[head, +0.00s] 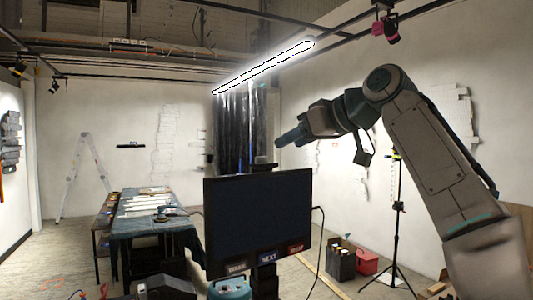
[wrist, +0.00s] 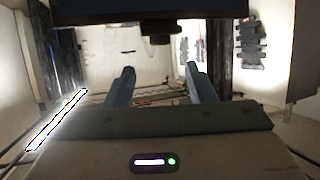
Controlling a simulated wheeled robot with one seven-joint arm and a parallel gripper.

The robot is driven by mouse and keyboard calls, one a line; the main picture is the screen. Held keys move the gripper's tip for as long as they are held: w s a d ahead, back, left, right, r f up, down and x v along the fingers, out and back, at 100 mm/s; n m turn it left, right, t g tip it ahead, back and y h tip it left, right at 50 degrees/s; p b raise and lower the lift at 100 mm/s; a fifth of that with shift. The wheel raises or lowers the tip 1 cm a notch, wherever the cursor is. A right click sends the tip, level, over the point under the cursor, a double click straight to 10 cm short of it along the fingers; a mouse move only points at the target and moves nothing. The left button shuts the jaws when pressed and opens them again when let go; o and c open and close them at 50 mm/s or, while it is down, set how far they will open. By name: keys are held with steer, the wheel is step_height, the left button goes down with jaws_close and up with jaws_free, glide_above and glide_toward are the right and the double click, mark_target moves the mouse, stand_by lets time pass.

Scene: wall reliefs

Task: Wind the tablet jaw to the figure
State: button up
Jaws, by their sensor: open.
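A dark flat screen (head: 258,215), probably the tablet, stands upright in the middle of the head view. Its face looks blank and I can read no figure on it. A small dark fitting (head: 265,166) sits at its top edge; I cannot tell whether it is the jaw. My gripper (head: 283,138) is above and slightly right of that fitting, apart from it. In the wrist view my gripper (wrist: 160,70) is open, with two blue fingers and nothing between them. A dark block with a short round knob (wrist: 160,32) hangs at the top of that view, beyond the fingertips.
Small labelled buttons (head: 268,257) run below the screen. A cloth-covered table (head: 160,212) stands behind to the left, a ladder (head: 82,175) beyond it. A red box (head: 367,262) and a tripod stand (head: 398,215) are to the right. A lit tube (head: 265,67) hangs overhead.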

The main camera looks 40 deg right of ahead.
mark_target(267, 163)
steer(key=p+x, duration=0.2)
steer(key=x, duration=0.7)
steer(key=shift+w+f, duration=0.1)
